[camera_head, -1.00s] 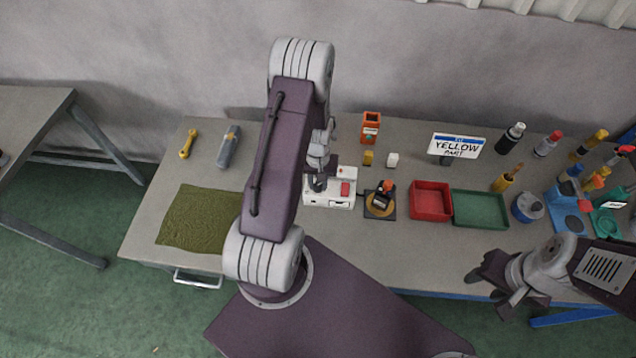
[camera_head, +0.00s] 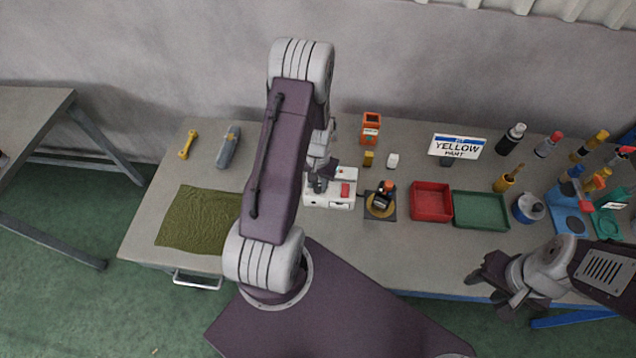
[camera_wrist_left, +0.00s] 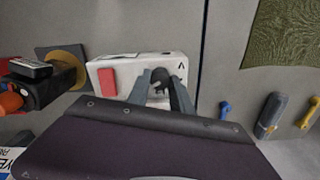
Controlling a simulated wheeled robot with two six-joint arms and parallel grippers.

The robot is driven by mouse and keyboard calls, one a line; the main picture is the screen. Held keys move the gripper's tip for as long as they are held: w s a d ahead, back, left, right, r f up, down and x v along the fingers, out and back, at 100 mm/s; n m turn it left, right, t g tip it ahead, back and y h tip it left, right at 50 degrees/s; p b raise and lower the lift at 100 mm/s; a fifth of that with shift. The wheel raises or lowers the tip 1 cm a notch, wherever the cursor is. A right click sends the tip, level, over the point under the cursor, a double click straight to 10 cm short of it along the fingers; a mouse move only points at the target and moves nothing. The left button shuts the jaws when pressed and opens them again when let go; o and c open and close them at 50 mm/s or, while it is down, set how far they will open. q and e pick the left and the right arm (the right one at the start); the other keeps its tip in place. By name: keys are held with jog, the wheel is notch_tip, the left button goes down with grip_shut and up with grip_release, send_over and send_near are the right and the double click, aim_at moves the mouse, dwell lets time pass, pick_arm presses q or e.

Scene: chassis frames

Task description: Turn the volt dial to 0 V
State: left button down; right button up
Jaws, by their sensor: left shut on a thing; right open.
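The volt dial is a dark knob (camera_wrist_left: 160,77) on the top of a white box, which lies below my left gripper in the left wrist view. The white box (camera_head: 343,203) also shows in the head view, with a red block or button (camera_head: 345,189) on it. A "V" mark is printed on the box beside the knob. My left gripper (camera_wrist_left: 160,84) is shut on the knob, one finger on each side. The knob's pointer and scale are too small to read. My right gripper (camera_head: 497,287) is open and empty by the table's front edge.
Right of the box stand a black device on a round yellow base (camera_head: 381,201), a red tray (camera_head: 431,201) and a green tray (camera_head: 481,209). An orange holder (camera_head: 371,128) stands behind. A green mat (camera_head: 198,220) lies at the left; bottles crowd the far right.

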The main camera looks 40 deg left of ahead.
aim_at(318, 186)
pick_arm(q)
jog(key=c, duration=1.1)
grip_release()
jog(key=shift+c, duration=0.2)
jog(key=shift+r, duration=0.15)
jog(key=shift+w+r, duration=0.1)
jog(key=shift+r, duration=0.25)
notch_tip(318, 186, up, 8)
jog(key=b, duration=0.1)
